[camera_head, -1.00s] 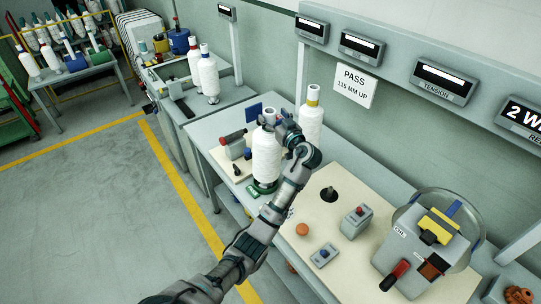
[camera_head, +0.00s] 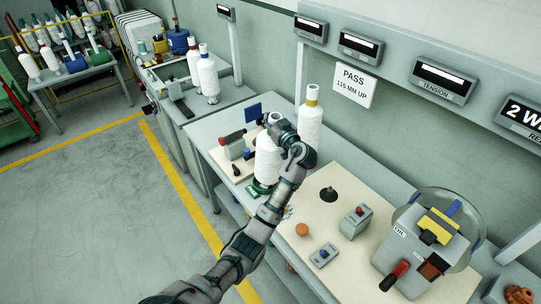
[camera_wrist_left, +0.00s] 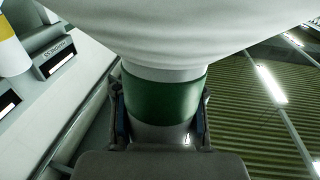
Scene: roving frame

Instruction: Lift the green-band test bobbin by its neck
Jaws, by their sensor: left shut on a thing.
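The green-band test bobbin (camera_head: 267,158) is a white yarn package standing upright at the near edge of the bench, over a green base (camera_head: 259,189). My left gripper (camera_head: 279,126) is at its top, partly hiding the neck. In the left wrist view the gripper (camera_wrist_left: 160,120) is shut with one finger on each side of the neck, around the green band (camera_wrist_left: 163,97). The bobbin's white yarn body (camera_wrist_left: 190,25) fills the top of that view. I cannot tell whether its foot is clear of the base. My right gripper is not in view.
A yellow-banded bobbin (camera_head: 310,120) stands close behind on the right. A small red-handled device (camera_head: 235,146) is on the left. A PASS sign (camera_head: 354,86) hangs behind.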

